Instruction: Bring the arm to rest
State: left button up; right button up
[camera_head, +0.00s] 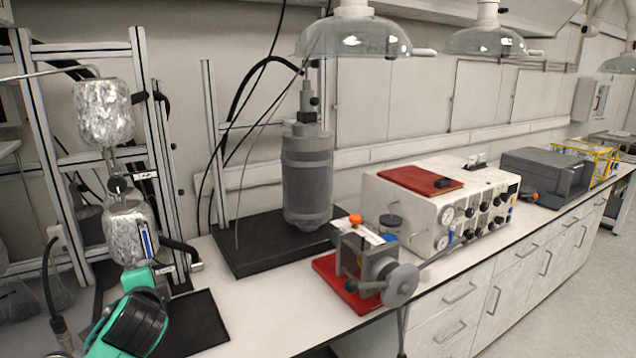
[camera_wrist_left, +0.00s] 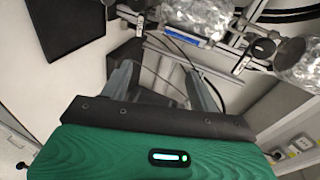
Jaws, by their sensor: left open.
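My left arm (camera_head: 138,312), green and black, comes in at the lower left of the head view, in front of the foil-wrapped vessels. In the left wrist view my left gripper (camera_wrist_left: 160,88) has its two grey fingers apart, with nothing visible between them. The fingers point toward the metal frame and tubing behind. The lower foil-wrapped vessel (camera_head: 128,232) stands just beyond the arm, and foil also shows at the top of the wrist view (camera_wrist_left: 195,15). I cannot tell the exact gap between fingers and frame. My right gripper is not in view.
An upper foil vessel (camera_head: 104,112) hangs on the metal frame (camera_head: 32,120). A grey reactor (camera_head: 307,180) stands on a black base (camera_head: 250,262). A red-based device (camera_head: 345,300) and a white control box (camera_head: 400,205) stand farther right. The white bench between them is partly bare.

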pick_arm(q)
jog(key=s+d+f+n+g+h, duration=0.2)
jog(key=s+d+f+g, duration=0.15)
jog(key=s+f, duration=0.55)
jog(key=s+d+f+n+g+h, duration=0.2)
jog(key=s+d+f+n, duration=0.15)
jog(key=s+f, duration=0.6)
jog(key=s+d+f+n+g+h, duration=0.1)
jog(key=s+d+f+n+g, duration=0.15)
jog(key=s+f, duration=0.45)
jog(key=s+d+f+n+g+h, duration=0.1)
jog(key=s+d+f+n+g, duration=0.15)
jog(key=s, duration=0.85)
jog(key=s+f+x, duration=0.1)
jog(key=s+x, duration=0.3)
jog(key=x, duration=1.2)
jog(key=s+d+f+x, duration=0.1)
jog(key=s+x, duration=0.2)
jog(key=x, duration=1.3)
jog(key=s+a+f+g, duration=0.1)
jog(key=s+a+f, duration=0.2)
jog(key=s+f, duration=1.5)
jog(key=shift+s+f+m+g, duration=0.35)
jog(key=shift+s+m, duration=0.1)
jog(key=shift+s, duration=0.4)
